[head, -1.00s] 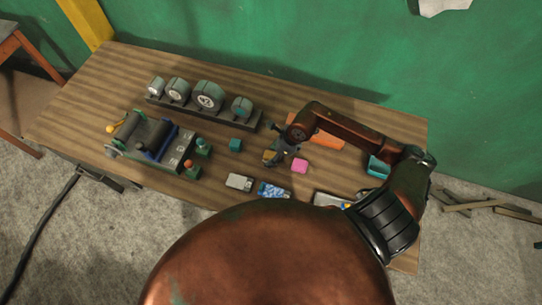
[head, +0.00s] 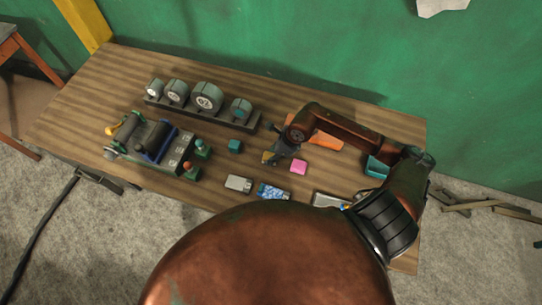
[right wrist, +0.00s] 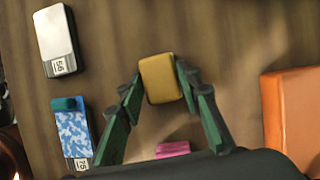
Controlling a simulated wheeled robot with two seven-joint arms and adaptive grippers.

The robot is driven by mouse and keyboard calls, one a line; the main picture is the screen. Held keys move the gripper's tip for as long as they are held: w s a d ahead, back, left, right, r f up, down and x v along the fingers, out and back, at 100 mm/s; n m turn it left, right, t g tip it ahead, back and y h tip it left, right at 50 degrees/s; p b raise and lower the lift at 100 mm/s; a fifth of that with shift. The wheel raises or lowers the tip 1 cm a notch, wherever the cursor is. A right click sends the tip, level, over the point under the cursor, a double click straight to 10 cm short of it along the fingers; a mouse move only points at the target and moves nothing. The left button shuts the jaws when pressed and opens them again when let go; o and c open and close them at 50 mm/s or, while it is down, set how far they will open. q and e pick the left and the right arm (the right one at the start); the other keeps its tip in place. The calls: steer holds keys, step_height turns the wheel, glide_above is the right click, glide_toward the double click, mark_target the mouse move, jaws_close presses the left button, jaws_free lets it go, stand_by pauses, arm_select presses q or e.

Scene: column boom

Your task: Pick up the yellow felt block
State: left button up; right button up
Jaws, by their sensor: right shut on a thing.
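The yellow felt block (right wrist: 160,78) sits between the two green fingers of my right gripper (right wrist: 161,82) in the right wrist view. The fingers touch it on both sides, so the gripper is shut on it. In the head view, the right gripper (head: 271,156) is over the middle of the wooden table, and only a small yellow patch of the block (head: 266,158) shows beside it. I cannot tell whether the block still touches the table. My left gripper is not in view.
A pink block (head: 299,167) lies just right of the gripper, a teal cube (head: 235,146) to its left. An orange block (head: 327,140) lies behind. A white device (head: 238,184) and a blue patterned one (head: 272,191) lie in front. Gauges (head: 208,97) and a roller machine (head: 155,140) stand left.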

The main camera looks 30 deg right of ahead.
steer(key=shift+r, duration=0.55)
steer(key=s+a+r+b, duration=0.2)
steer(key=s+r, duration=1)
steer(key=s, duration=0.2)
steer(key=shift+f, duration=0.1)
steer(key=o, duration=0.6)
steer(key=shift+w, duration=0.15)
steer(key=c, duration=0.4)
